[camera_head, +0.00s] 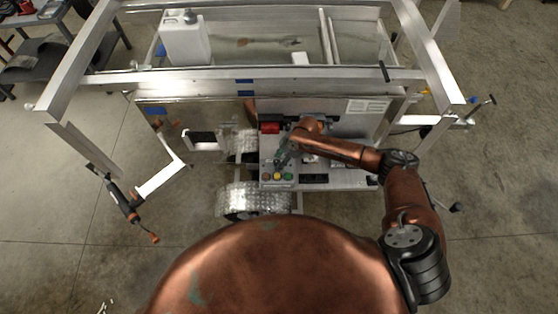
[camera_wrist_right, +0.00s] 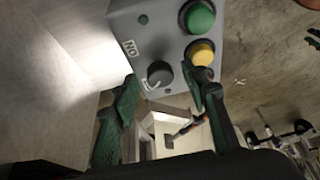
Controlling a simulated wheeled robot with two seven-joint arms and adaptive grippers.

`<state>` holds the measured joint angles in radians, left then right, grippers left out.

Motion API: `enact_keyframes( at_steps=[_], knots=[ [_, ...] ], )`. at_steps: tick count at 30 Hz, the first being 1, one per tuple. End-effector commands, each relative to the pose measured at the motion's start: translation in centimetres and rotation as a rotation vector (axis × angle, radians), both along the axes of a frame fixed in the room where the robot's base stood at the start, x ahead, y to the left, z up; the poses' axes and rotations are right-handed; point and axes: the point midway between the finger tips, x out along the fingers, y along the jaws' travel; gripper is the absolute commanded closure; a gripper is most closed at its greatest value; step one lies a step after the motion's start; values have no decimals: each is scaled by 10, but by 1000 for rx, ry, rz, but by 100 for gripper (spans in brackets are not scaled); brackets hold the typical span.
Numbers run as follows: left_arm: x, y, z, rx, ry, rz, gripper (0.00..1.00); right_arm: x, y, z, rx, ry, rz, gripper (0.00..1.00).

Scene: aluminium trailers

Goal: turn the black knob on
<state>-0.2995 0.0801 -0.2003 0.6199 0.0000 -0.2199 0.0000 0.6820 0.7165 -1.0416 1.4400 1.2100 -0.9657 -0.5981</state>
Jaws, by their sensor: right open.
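The black knob (camera_wrist_right: 160,74) sits on a grey control box (camera_wrist_right: 168,20), beside a label that reads ON upside down in the right wrist view. It has a pale pointer line. My right gripper's green fingers (camera_wrist_right: 159,84) are open, one on each side of the knob; I cannot tell whether they touch it. A yellow button (camera_wrist_right: 201,52) and a green button (camera_wrist_right: 199,17) are beside the knob. In the head view my right gripper (camera_head: 281,160) is over the box, just behind the red button (camera_head: 267,177), and the knob cannot be made out. My left gripper is not in view.
An aluminium trailer frame (camera_head: 250,77) stands around and behind the box. A white canister (camera_head: 184,42) stands at the back left. A black and orange tool (camera_head: 124,203) hangs at the left. A wheel under a tread-plate fender (camera_head: 255,199) is in front.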

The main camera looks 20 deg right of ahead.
Motion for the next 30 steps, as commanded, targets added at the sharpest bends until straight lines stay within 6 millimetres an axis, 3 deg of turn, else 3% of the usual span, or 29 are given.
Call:
enact_keyframes(
  at_steps=[9, 26, 30],
  knots=[
    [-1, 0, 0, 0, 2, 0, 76, 0, 1, -2, 0, 0, 1, 60],
    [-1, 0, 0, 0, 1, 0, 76, 0, 1, -2, 0, 0, 1, 99],
    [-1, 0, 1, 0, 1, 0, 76, 0, 1, -2, 0, 0, -2, 100]
  ],
)
